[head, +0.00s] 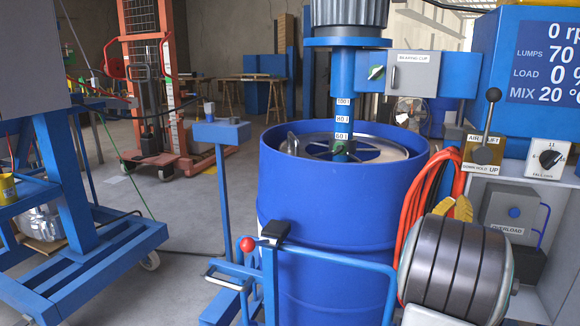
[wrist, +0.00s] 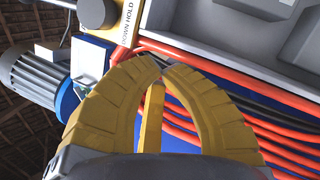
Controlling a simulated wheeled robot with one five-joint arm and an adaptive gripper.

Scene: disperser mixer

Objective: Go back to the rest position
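My gripper (head: 455,208) shows in the head view as small yellow fingers above a grey ribbed cylinder of my arm. It is just below and in front of the air lift panel (head: 482,155), apart from the black-knobbed lever (head: 492,110), which stands near upright. In the wrist view the yellow fingers (wrist: 163,66) curve in and their tips meet or almost meet, with nothing held between them. The "DOWN HOLD" panel edge (wrist: 128,28) shows beyond the fingers. My arm's rest position is not marked in either view.
Orange hoses (head: 420,205) hang close beside my gripper, and cross behind the fingers in the wrist view (wrist: 250,125). A blue drum (head: 325,220) stands left, with the mixer shaft (head: 343,90) in it. A blue trolley handle (head: 330,262) is in front. Open floor (head: 190,200) lies left.

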